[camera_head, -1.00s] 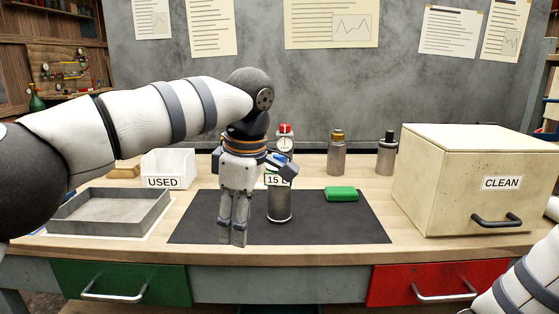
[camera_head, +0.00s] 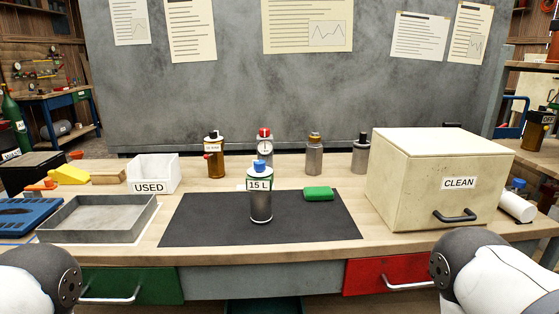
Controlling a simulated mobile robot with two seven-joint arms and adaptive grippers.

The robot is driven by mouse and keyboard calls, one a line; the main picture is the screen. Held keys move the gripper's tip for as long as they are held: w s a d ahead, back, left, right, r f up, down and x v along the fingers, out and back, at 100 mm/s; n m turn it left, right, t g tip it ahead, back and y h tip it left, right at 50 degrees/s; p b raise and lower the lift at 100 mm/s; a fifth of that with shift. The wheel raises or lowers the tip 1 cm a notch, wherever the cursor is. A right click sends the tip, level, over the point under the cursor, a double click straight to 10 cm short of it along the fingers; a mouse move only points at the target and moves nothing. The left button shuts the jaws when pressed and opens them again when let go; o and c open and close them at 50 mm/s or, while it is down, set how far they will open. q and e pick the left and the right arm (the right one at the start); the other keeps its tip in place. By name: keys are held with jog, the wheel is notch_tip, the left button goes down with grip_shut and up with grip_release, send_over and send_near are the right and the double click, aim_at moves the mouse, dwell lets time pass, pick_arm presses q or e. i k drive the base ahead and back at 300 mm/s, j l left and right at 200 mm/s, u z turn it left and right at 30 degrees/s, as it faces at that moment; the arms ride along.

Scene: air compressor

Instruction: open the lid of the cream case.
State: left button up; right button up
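The cream case (camera_head: 405,185) stands at the right of the workbench. It is a box with a "CLEAN" label and a dark handle (camera_head: 455,216) low on its front face. Its lid (camera_head: 440,143) is the flat top and lies closed. A small dark part shows behind the lid's far edge. My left arm shows at the lower left corner and my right arm at the lower right, in front of and below the case. Both grippers are out of the picture.
Bottles stand behind. A grey tray (camera_head: 98,220) and white "USED" bin (camera_head: 153,172) are at left. A white roll (camera_head: 517,207) lies right of the case.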

aim_at(455, 176)
jog(key=z, duration=1.25)
